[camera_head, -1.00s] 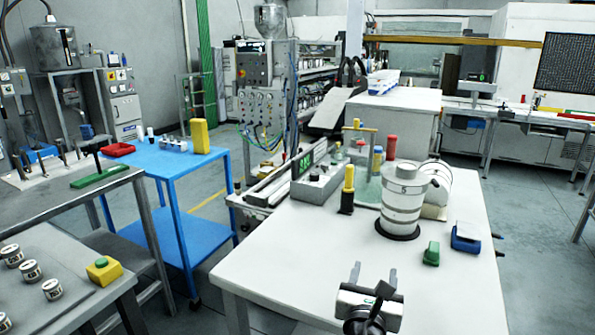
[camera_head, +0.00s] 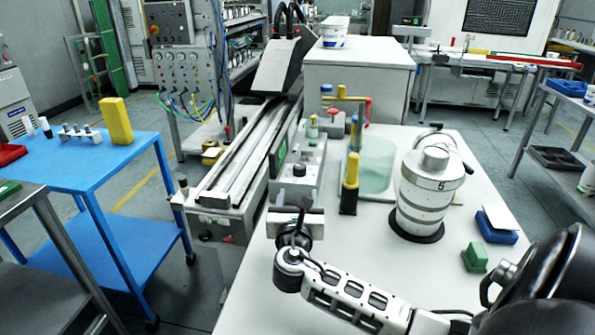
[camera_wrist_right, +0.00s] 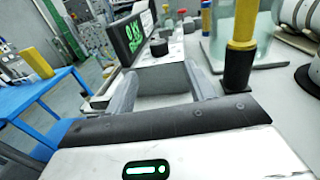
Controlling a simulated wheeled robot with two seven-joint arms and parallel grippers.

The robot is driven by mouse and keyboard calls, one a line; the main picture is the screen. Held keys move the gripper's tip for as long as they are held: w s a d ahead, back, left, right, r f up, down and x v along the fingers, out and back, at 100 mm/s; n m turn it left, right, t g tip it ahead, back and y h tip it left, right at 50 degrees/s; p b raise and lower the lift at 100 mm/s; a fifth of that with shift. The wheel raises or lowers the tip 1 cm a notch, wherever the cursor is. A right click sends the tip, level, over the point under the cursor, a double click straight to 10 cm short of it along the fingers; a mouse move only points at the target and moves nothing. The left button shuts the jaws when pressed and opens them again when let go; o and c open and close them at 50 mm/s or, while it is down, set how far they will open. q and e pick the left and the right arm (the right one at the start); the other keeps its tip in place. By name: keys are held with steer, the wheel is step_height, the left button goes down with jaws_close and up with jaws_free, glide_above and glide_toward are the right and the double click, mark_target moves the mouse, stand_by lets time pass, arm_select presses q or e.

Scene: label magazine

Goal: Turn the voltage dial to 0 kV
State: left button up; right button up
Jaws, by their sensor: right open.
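The voltage unit is a grey box (camera_head: 311,176) on the white table, with a dark display (camera_head: 283,150) at its left. The display shows green characters in the right wrist view (camera_wrist_right: 134,36), too skewed to read surely. A small dark round knob, the likely dial (camera_head: 299,170), stands on the box's top; it also shows in the right wrist view (camera_wrist_right: 159,47). My right gripper (camera_head: 291,194) is open and empty, just in front of the box. Its fingers point at the box, with the knob beyond and between the tips, apart from them. My left gripper is out of view.
A yellow-and-black upright handle (camera_head: 350,184) stands close right of the box. A green block (camera_head: 475,257) and blue item (camera_head: 497,226) lie at right. A long rail machine (camera_head: 225,185) borders the left.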

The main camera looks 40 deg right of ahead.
mark_target(302, 172)
steer(key=x, duration=1.1)
steer(key=shift+a+f, duration=0.1)
steer(key=shift+a, duration=0.05)
steer(key=c, duration=1)
steer(key=shift+o, duration=0.2)
steer(key=n+t+y, duration=0.2)
steer(key=y, duration=0.1)
steer(key=shift+s+d+n+t+y, duration=0.15)
steer(key=shift+d+n+t+y, duration=0.15)
steer(key=shift+n, duration=0.1)
steer(key=shift+f+n+t+y+b, duration=0.1)
steer(key=shift+n+t+y+b, duration=0.4)
steer(key=shift+n+y, duration=0.35)
steer(key=shift+y, duration=0.55)
